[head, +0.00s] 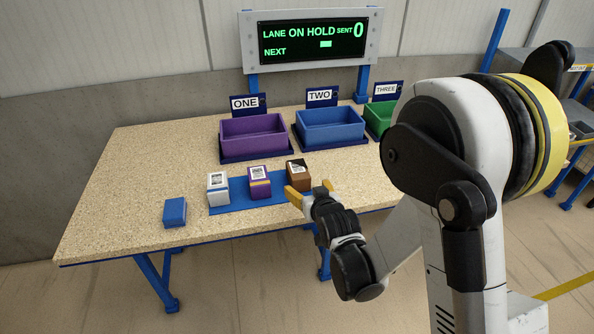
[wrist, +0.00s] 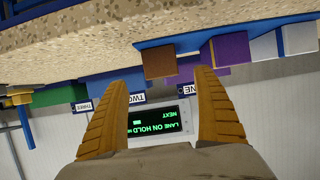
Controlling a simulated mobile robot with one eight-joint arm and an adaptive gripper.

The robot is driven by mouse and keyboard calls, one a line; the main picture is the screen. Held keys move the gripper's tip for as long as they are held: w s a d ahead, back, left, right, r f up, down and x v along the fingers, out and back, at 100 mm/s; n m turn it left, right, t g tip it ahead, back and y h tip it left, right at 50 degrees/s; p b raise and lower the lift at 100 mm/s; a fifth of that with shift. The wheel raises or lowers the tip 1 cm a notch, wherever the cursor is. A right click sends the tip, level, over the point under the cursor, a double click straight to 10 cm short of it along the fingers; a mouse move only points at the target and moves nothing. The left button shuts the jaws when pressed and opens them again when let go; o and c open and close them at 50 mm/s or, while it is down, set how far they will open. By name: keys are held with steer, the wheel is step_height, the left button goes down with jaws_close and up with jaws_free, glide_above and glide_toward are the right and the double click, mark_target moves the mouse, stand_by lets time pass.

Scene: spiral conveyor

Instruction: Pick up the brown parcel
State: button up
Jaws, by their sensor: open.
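The brown parcel (head: 299,169) stands at the right end of the blue mat (head: 237,204) on the table, with a pale label on top. My gripper (head: 309,190) is open and empty at the table's front edge, just in front of the brown parcel and apart from it. In the wrist view, which is upside down, the brown parcel (wrist: 158,63) shows beyond and between my two yellow fingertips (wrist: 162,78).
A purple parcel (head: 260,184) and a white parcel (head: 217,190) stand left of the brown one. A blue box (head: 174,213) lies further left. Purple (head: 252,134), blue (head: 331,129) and green (head: 377,120) bins stand behind. The table's left part is clear. The sign (head: 312,42) reads "LANE ON HOLD".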

mark_target(298, 175)
steer(key=b+x, duration=0.1)
steer(key=x, duration=0.2)
steer(key=b+x, duration=0.1)
steer(key=x, duration=0.3)
steer(key=r+b+x, duration=0.1)
steer(key=x, duration=0.3)
steer(key=shift+w+a+b, duration=0.15)
steer(key=shift+a+b, duration=0.05)
steer(key=shift+b, duration=0.2)
steer(key=c, duration=1.4)
